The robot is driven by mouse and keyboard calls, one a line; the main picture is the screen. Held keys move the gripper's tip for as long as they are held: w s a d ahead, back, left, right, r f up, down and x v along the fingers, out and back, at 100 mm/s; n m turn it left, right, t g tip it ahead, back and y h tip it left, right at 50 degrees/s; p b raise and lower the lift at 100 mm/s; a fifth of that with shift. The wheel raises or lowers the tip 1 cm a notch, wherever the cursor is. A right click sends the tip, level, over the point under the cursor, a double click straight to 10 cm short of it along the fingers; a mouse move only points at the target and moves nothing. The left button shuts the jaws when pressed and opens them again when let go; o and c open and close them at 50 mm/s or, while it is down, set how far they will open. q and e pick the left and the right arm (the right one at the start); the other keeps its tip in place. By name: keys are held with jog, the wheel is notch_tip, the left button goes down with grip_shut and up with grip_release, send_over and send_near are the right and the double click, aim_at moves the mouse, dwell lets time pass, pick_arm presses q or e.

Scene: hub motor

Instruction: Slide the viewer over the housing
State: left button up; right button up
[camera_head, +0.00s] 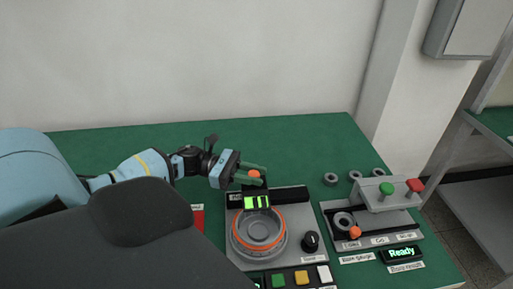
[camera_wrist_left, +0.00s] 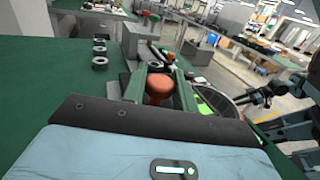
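The viewer (camera_head: 257,202), a small display with bright green bars, stands at the rear edge of the round grey housing (camera_head: 259,234) with its orange ring. An orange knob (camera_head: 254,174) is just behind the viewer. My left gripper (camera_head: 256,175) reaches in from the left, its green fingers on either side of this knob. In the left wrist view, the knob (camera_wrist_left: 158,88) is between the fingers (camera_wrist_left: 160,84); I cannot tell whether both press on it. The viewer's green glow (camera_wrist_left: 204,107) shows beside the right finger.
A black dial (camera_head: 311,241) and coloured buttons (camera_head: 279,281) are near the housing. On the right are a grey fixture (camera_head: 386,191) with green and red knobs, a "Ready" display (camera_head: 403,254) and loose grey rings (camera_head: 331,179). The green table (camera_head: 310,133) is clear at the back.

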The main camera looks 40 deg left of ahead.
pick_arm(q)
jog(key=o, duration=0.4)
jog(key=shift+s+a, duration=0.25)
jog(key=shift+a, duration=0.15)
jog(key=b+v, duration=0.1)
jog(key=v, duration=0.6)
jog(key=shift+s+a, duration=0.15)
jog(key=shift+a, duration=0.05)
pick_arm(e)
jog(key=shift+s+a+f, duration=0.15)
jog(key=shift+s+f, duration=0.35)
jog(key=shift+f, duration=0.35)
jog(key=shift+s+f, duration=0.1)
jog(key=shift+s, duration=0.25)
jog(key=shift+s+g, duration=0.1)
jog(key=shift+g, duration=0.2)
